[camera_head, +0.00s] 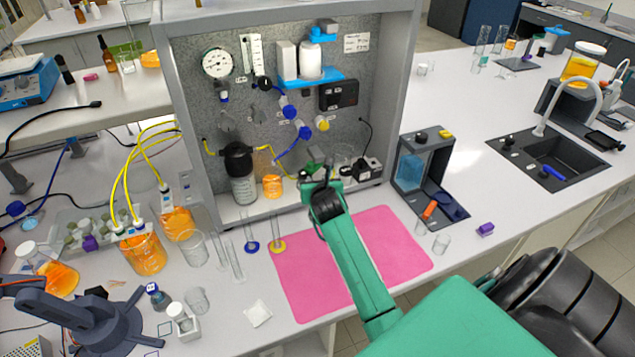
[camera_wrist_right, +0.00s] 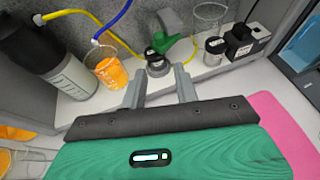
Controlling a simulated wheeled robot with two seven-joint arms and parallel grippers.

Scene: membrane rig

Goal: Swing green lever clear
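The green lever (camera_head: 313,168) is low on the rig's grey panel, partly behind my right gripper in the head view. In the right wrist view the green lever (camera_wrist_right: 162,44) sits on a small round dark-and-grey valve (camera_wrist_right: 158,63) and slants up to the right. My right gripper (camera_head: 319,186) is in front of it. In the wrist view the right gripper (camera_wrist_right: 159,82) has its two fingers apart, with nothing between them, just short of the valve. I cannot tell whether a fingertip touches the valve. My left gripper is not in view.
An orange-filled beaker (camera_wrist_right: 110,72) and a dark-topped bottle (camera_wrist_right: 50,60) stand left of the valve. A black box (camera_wrist_right: 245,43) and a clear glass (camera_wrist_right: 210,18) stand right. A yellow tube runs close by. The pink mat (camera_head: 395,245) below is clear except for my arm above it.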

